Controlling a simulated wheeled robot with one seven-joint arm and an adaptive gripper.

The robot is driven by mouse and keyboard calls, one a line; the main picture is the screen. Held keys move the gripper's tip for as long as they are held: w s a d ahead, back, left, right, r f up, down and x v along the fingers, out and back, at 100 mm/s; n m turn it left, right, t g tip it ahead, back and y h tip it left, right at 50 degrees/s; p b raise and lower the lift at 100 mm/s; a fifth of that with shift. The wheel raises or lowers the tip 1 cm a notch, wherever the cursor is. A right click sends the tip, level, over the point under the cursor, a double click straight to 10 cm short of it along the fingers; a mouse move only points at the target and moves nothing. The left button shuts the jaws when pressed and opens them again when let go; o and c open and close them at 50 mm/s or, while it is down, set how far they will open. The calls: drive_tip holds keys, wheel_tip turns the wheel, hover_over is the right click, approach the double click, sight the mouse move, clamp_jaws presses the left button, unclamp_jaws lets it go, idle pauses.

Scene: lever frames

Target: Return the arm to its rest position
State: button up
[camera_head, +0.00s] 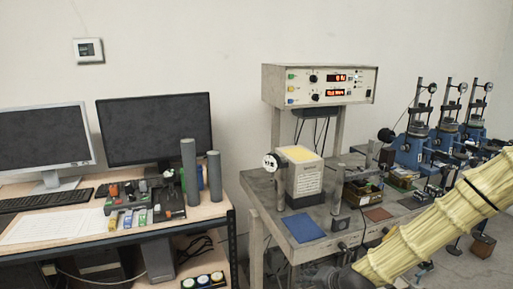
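My arm (430,232), in a ribbed pale-yellow sleeve with a dark band, enters from the right edge and slants down to the left across the lower right. Its dark lower end (335,276) runs off the bottom edge, in front of the grey workbench. No gripper fingers show, so I cannot see whether they hold anything.
The grey workbench (262,190) carries a white box with a yellow top (302,174), a blue mat (303,228) and a metering unit (320,85) on a raised shelf. Blue test machines (410,148) stand at right. A wooden desk (215,211) with two monitors is left.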

drive_tip(key=s+f+n+g+h+b, duration=0.1)
drive_tip(key=s+f+n+g, duration=0.1)
drive_tip(key=s+f, duration=0.95)
drive_tip(key=s+d+f+n+g+h+b, duration=0.1)
drive_tip(key=s+d+f+n+g+b, duration=0.1)
drive_tip(key=s+f, duration=0.6)
drive_tip(key=s+d+f+n+g+h+b, duration=0.1)
drive_tip(key=s+d+f+n+g, duration=0.2)
drive_tip(key=s+f, duration=0.6)
drive_tip(key=s, duration=1)
drive_tip(key=shift+s+d+f+n+h+b, duration=0.2)
drive_tip(key=shift+d+n+h+b, duration=0.1)
drive_tip(key=shift+d+h+b, duration=0.1)
drive_tip(key=shift+c, duration=0.2)
